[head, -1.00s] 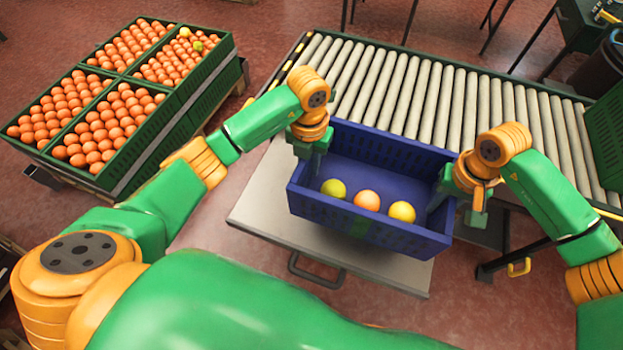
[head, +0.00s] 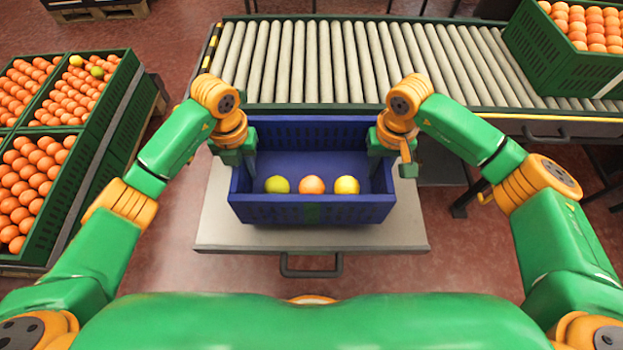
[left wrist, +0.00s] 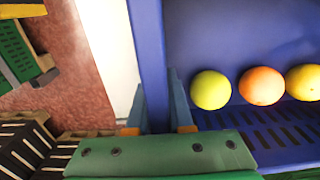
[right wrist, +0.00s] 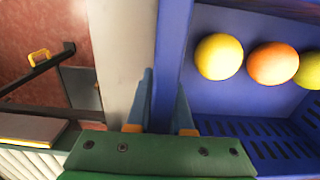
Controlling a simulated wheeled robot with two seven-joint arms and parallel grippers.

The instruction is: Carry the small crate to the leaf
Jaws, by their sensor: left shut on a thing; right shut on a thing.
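The small blue crate (head: 312,211) holds a green, an orange and a yellow fruit in a row. It appears level, above or on the pale grey leaf (head: 212,225); I cannot tell whether they touch. My left gripper (head: 247,163) is shut on the crate's left wall, and my right gripper (head: 379,163) on its right wall. In the left wrist view, the fingers (left wrist: 155,118) straddle that wall (left wrist: 150,60). In the right wrist view, the fingers (right wrist: 160,118) do the same (right wrist: 172,50). The leaf's middle is hidden under the crate.
The roller conveyor (head: 330,62) runs behind the leaf. A green crate of oranges (head: 560,60) stands on its right end. Several green crates of oranges (head: 100,130) stand at the left. The leaf has a dark handle (head: 311,272) at its front edge.

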